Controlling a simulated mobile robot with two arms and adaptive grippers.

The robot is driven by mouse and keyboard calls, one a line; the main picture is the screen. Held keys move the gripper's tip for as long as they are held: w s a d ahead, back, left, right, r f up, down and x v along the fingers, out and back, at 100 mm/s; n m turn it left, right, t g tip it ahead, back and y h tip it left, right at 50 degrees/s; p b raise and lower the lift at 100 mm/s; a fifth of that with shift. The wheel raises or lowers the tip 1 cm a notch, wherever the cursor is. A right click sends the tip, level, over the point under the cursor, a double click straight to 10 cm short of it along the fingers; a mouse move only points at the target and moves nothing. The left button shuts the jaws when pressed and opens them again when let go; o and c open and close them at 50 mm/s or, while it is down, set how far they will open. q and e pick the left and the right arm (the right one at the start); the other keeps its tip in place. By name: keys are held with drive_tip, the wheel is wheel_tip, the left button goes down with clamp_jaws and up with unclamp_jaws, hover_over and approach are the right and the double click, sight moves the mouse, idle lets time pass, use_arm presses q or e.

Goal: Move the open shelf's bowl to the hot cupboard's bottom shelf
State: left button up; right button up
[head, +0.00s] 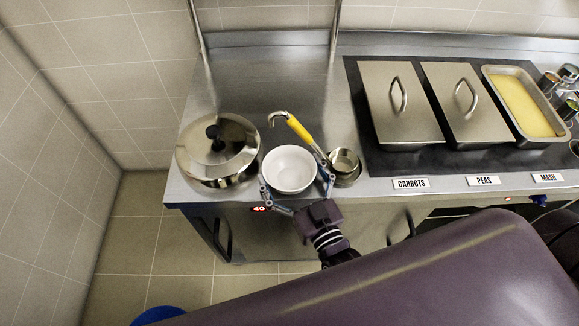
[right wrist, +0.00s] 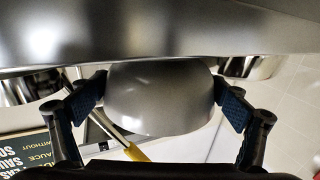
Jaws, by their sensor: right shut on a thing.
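A white bowl (head: 290,168) is held between the two fingers of my right gripper (head: 296,183), near the front edge of the steel counter. In the right wrist view the bowl (right wrist: 160,97) looks grey in shadow, with a finger of the right gripper (right wrist: 162,100) against each side. I cannot tell whether the bowl touches the counter. The hot cupboard (head: 275,235) is below the counter, with a red display and dark handles at its front. Its inside and bottom shelf are hidden. I cannot make out the open shelf for certain. My left gripper is out of view.
A lidded pot (head: 217,150) stands left of the bowl. Lidded pans (head: 400,105) and a mash tray (head: 520,105) fill the right. Floor (head: 150,245) shows at the left.

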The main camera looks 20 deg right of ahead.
sight(300, 190)
drive_tip(key=shift+f, duration=0.15)
drive_tip(key=o, duration=1)
drive_tip(key=shift+o, duration=0.2)
drive_tip(key=s, duration=0.3)
drive_tip(key=s+d+b, duration=0.1)
drive_tip(key=s, duration=0.3)
drive_tip(key=s+b, duration=0.1)
drive_tip(key=s, duration=0.2)
drive_tip(key=shift+s+d, duration=0.15)
drive_tip(key=shift+s, duration=0.85)
drive_tip(key=shift+d, duration=0.1)
